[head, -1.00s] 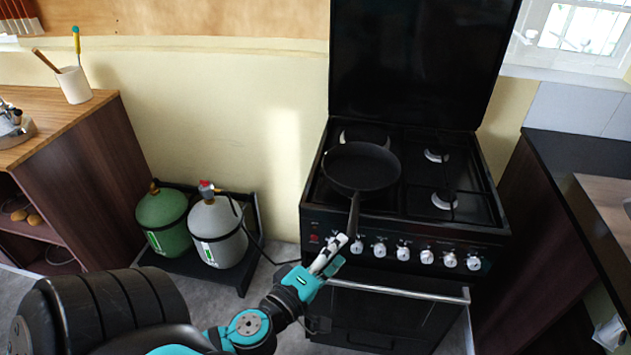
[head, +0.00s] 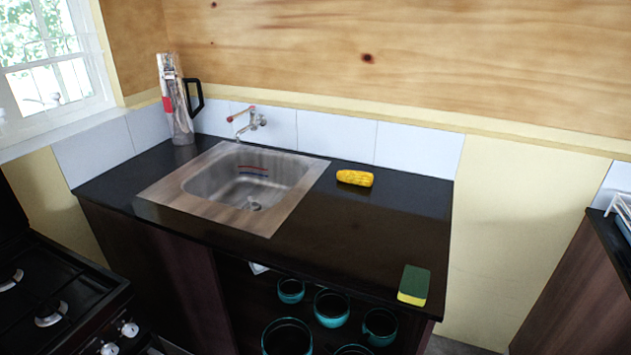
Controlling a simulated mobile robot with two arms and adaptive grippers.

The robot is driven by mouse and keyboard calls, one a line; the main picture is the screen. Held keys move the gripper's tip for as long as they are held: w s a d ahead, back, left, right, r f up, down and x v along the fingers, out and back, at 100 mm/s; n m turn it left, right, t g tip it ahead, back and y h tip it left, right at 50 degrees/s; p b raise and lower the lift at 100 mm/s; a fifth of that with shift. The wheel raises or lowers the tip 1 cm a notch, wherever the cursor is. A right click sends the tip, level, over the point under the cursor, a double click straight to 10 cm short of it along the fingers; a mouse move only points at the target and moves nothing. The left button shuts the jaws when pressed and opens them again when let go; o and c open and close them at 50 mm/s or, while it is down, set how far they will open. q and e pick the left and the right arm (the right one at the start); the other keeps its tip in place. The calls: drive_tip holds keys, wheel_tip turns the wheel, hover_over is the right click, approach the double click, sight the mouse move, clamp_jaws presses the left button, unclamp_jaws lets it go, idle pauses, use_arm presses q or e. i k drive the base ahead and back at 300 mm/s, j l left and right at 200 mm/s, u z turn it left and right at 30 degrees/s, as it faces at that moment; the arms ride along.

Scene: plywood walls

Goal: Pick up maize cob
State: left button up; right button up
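The yellow maize cob (head: 355,178) lies on the dark countertop (head: 330,225), just right of the sink and near the back wall. It lies on its side and nothing touches it. Neither of my grippers shows in the head view now, so I cannot see whether they are open or shut.
A steel sink (head: 165,192) with a wall tap (head: 250,122) is left of the cob. A clear jug (head: 177,110) stands in the back corner. A green and yellow sponge (head: 414,284) lies at the front right edge. Teal pots (head: 331,307) sit below. The stove (head: 55,290) is left.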

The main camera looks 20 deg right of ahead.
sight(360, 179)
drive_tip(key=z, duration=1)
